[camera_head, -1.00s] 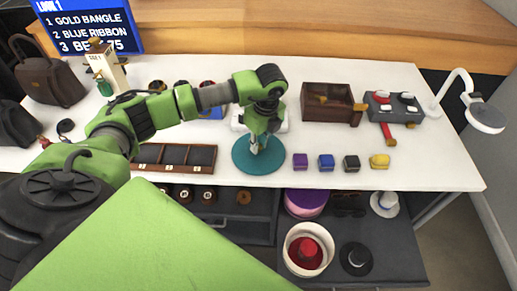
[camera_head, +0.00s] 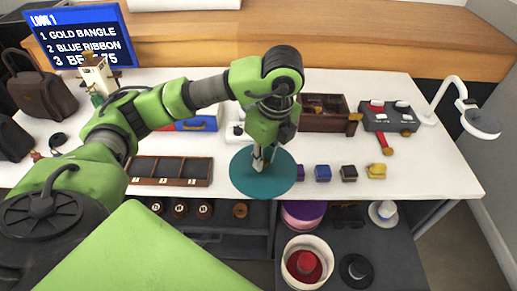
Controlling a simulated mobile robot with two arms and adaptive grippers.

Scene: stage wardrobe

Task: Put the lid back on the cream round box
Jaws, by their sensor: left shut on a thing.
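The cream round box (camera_head: 288,272) stands open on the lower shelf at the bottom centre, with a red hat (camera_head: 304,264) inside. A flat teal round lid (camera_head: 247,183) is held over the white table near its front edge. My left gripper (camera_head: 262,161) points down at the lid's middle and is shut on it; the exact grip point is partly hidden by the fingers. The lid is apart from the box, above and to the left of it in the picture. My right gripper is not in view.
Small jewellery boxes (camera_head: 323,173) line the table right of the lid. A dark compartment tray (camera_head: 170,182) lies to its left, a brown open box (camera_head: 325,125) behind. On the shelf, a purple round box (camera_head: 302,224) and a black hat (camera_head: 356,270) stand beside the cream box.

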